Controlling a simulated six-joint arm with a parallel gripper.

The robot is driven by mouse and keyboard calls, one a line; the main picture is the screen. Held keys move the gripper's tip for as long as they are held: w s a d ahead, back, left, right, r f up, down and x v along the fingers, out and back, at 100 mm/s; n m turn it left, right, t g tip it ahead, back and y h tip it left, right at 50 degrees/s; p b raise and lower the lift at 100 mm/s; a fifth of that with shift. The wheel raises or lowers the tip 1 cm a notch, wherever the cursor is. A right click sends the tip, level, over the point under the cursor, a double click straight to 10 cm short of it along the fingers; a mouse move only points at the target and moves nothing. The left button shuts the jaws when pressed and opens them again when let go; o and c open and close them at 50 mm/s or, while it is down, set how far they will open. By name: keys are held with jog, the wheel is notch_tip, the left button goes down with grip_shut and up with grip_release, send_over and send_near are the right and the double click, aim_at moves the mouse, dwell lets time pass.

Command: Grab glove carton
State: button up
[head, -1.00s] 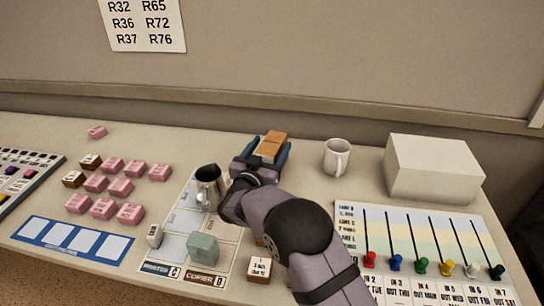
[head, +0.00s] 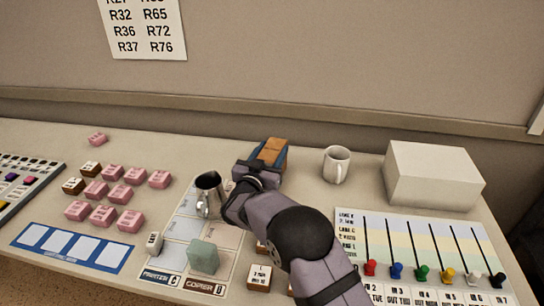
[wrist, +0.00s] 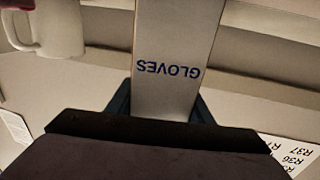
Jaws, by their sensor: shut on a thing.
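The glove carton (wrist: 178,40) shows in the wrist view as a pale box with the word GLOVES upside down in blue. It stands between the two fingers of my gripper (wrist: 160,108), which is shut on it. In the head view the carton (head: 272,150) shows a brown top at the back middle of the desk. My gripper (head: 268,160) is around it there, with blue fingers along its sides. My wrist hides the carton's lower part, so I cannot tell whether it touches the desk.
A white mug (head: 337,164) stands right of the carton, and a metal pitcher (head: 208,194) stands to its left. A large white box (head: 430,175) is at the back right. A board with coloured pegs (head: 421,245) lies in front of it. Pink blocks (head: 122,193) spread over the left.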

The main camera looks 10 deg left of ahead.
notch_tip(320, 180, up, 10)
jog(key=shift+f, duration=0.1)
dwell(0.4)
